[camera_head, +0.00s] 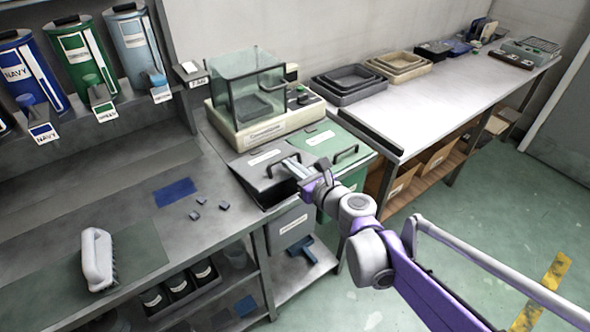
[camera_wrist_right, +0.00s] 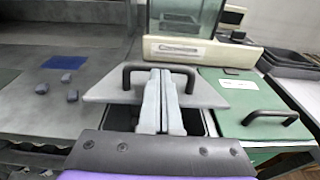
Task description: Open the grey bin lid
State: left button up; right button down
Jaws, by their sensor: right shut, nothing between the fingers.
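The grey bin (camera_head: 285,228) hangs below the counter, left of a green bin. Its grey lid (camera_head: 254,171) has a black bar handle and a white label. In the right wrist view the lid (camera_wrist_right: 104,92) looks raised at its near edge, with part of the bin's dark opening (camera_wrist_right: 209,124) showing below it. My right gripper (camera_head: 291,166) is at the handle, its fingers shut with nothing between them. In the wrist view the fingers (camera_wrist_right: 160,74) overlap the middle of the handle (camera_wrist_right: 186,71); whether they are under the bar or only touching it I cannot tell. My left gripper is out of view.
The green lid (camera_head: 329,141) with its own handle lies closed to the right. A scale with a clear box (camera_head: 262,128) stands behind the lids. Small grey blocks (camera_head: 223,205) and a blue square (camera_head: 175,192) lie on the counter to the left.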

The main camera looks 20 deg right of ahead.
jog(key=w+a+r+g+h+p, duration=0.1)
jog(key=w+a+r+p, duration=0.4)
jog(key=w+r, duration=0.7)
jog(key=shift+w+g+p, duration=0.55)
jog(key=shift+w+g, duration=0.35)
jog(key=shift+w, duration=0.1)
